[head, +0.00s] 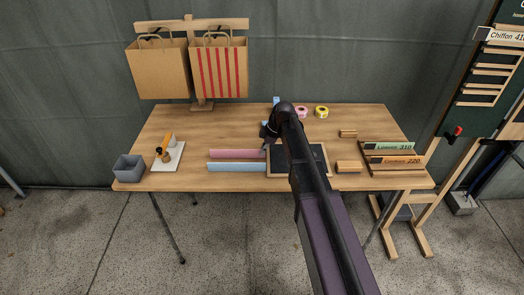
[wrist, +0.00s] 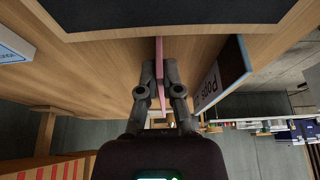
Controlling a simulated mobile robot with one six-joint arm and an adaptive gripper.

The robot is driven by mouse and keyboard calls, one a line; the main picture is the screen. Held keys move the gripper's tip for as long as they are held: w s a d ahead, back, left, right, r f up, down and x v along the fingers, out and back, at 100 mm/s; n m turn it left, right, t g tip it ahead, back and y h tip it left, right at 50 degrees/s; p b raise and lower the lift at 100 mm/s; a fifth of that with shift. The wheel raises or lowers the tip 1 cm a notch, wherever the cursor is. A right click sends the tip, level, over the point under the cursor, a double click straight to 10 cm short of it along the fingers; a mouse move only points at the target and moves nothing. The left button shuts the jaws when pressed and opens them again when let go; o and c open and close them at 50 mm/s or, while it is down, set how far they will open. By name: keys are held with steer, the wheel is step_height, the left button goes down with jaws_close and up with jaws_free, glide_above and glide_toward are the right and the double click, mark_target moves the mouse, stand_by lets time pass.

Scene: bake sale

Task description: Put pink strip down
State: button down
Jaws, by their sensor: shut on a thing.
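My gripper (wrist: 160,80) is shut on a thin pink strip (wrist: 160,48), which shows edge-on between the two fingers in the wrist view. It is close to the wooden table top. In the head view my arm hides most of the gripper (head: 268,132) and what it holds. A long pink strip (head: 236,154) lies on the table left of the arm, beside a light blue strip (head: 238,167). I cannot tell if this long pink strip is the held piece.
A dark framed slate (head: 318,153) lies partly behind my arm. A blue-edged card with lettering (wrist: 222,76) stands close beside my gripper. Tape rolls (head: 321,112), wooden blocks (head: 348,166) and sign racks (head: 392,160) are to the right; a grey bin (head: 129,170) is far left.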

steer(key=c, duration=0.8)
jaws_free()
steer(key=p+v, duration=1.1)
steer(key=v, duration=0.1)
stand_by(0.6)
